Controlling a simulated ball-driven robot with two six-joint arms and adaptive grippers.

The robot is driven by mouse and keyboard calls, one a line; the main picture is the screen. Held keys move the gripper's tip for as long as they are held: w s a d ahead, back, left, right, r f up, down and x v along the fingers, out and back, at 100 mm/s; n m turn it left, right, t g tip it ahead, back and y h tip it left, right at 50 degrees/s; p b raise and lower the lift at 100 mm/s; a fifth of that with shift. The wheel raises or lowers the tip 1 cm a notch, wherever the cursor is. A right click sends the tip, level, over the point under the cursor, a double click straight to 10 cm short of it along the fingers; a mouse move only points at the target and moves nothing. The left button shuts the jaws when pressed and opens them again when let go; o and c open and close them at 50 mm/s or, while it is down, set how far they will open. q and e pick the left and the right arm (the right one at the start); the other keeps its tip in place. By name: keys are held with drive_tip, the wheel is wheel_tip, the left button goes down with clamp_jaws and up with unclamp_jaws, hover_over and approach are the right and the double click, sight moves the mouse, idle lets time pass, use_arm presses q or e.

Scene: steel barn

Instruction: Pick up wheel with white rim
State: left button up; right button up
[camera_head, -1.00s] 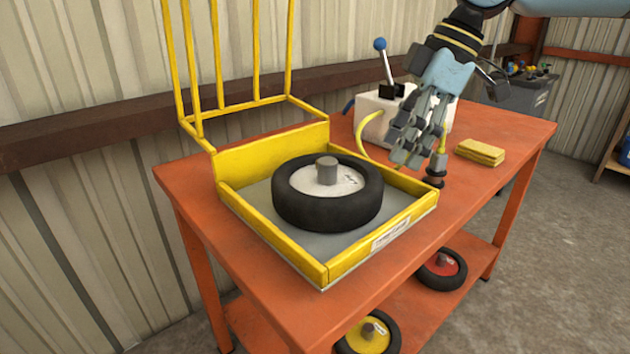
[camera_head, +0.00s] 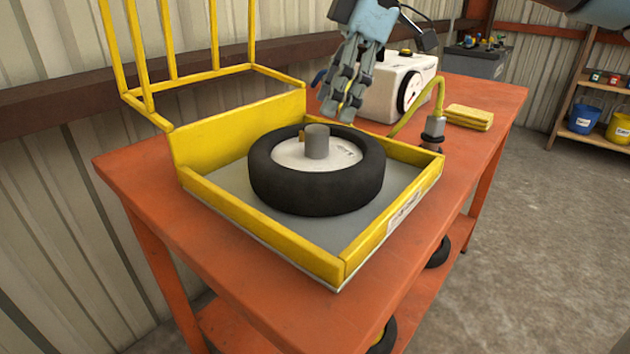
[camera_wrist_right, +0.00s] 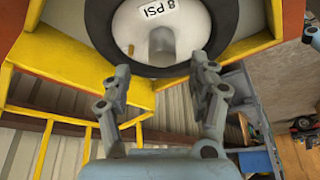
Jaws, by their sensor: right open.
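The wheel with the white rim (camera_head: 343,155) lies flat in the yellow-walled tray (camera_head: 262,232) on the orange bench. A grey hub post stands up from its centre. My right gripper (camera_head: 341,108) is open and empty, above and behind the wheel at its back edge. In the right wrist view the wheel (camera_wrist_right: 175,70) fills the top of the picture, with a "8 PSI" label on its rim. There the open fingers of the right gripper (camera_wrist_right: 160,85) point at the tyre. My left gripper is not in view.
A yellow barred guard (camera_head: 200,75) rises at the tray's back left. A white pump unit (camera_head: 395,88) with a yellow hose stands behind the tray. A yellow folded cloth (camera_head: 468,117) lies on the orange bench (camera_head: 255,300). Shelves with buckets stand at the right.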

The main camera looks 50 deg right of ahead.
sight(317, 128)
drive_tip(key=shift+a+f, duration=0.2)
drive_tip(key=shift+f, duration=0.2)
drive_tip(key=b+x, duration=0.2)
drive_tip(key=x, duration=0.2)
drive_tip(key=shift+a+f+b, duration=0.2)
drive_tip(key=shift+f+b, duration=0.05)
drive_tip(key=shift+b, duration=0.15)
drive_tip(key=shift+w+f, duration=0.1)
drive_tip(key=c, duration=0.6)
clamp_jaws()
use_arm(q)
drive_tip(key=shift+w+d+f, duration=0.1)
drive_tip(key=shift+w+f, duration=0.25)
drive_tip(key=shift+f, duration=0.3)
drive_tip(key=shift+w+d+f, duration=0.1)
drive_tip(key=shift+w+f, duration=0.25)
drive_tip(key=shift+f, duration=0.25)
use_arm(e)
drive_tip(key=shift+r, duration=0.25)
